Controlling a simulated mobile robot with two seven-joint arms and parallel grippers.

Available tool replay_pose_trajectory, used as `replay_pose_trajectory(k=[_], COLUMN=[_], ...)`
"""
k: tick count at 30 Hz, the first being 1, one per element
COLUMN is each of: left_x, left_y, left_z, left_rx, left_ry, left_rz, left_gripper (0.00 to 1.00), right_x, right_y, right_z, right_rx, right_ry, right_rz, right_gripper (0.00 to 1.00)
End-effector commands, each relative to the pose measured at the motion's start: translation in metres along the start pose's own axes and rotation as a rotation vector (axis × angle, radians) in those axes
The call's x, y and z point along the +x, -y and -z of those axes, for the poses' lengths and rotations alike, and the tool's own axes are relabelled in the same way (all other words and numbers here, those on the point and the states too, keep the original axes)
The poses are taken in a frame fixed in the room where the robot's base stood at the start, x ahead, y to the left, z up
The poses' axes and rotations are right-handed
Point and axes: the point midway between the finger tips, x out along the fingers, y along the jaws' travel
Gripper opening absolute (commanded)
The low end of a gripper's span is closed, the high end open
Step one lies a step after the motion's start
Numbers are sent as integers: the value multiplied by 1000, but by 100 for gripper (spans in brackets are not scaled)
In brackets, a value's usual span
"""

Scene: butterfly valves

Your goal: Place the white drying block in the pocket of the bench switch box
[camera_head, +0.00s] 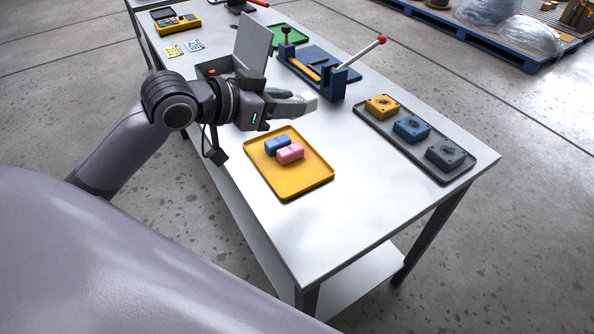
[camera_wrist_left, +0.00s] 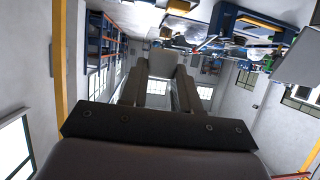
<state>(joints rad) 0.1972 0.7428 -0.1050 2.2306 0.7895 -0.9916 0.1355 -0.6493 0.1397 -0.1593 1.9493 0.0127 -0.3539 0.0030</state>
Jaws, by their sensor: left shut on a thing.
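The white drying block (camera_head: 309,101) is at the tip of my left gripper (camera_head: 300,103), held above the bench top just behind the yellow tray. My left gripper is shut on it. My right gripper is not in view.
A dark tray (camera_head: 405,144) on the right holds several housings. A blue fixture (camera_head: 334,84) with a red-knobbed lever stands behind the gripper. The bench's near end is clear.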

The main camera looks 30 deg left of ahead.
Motion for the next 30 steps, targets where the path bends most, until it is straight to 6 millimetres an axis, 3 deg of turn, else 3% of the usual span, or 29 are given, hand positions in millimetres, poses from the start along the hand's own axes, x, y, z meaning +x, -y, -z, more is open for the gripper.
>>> replay_pose_trajectory(k=[9, 21, 26, 30], left_x=[-14, -15, -6, 8], left_y=[9, 9, 9, 8], left_z=[27, 28, 8, -27], left_rx=[23, 22, 18, 14], left_ry=[-17, -18, -14, -11], left_rz=[-58, -65, -67, -67], left_gripper=[2, 2, 2, 2], right_x=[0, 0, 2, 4], right_y=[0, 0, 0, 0], right_z=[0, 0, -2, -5], right_rx=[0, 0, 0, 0], right_ry=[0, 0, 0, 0], right_rz=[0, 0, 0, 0], right_gripper=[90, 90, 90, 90])
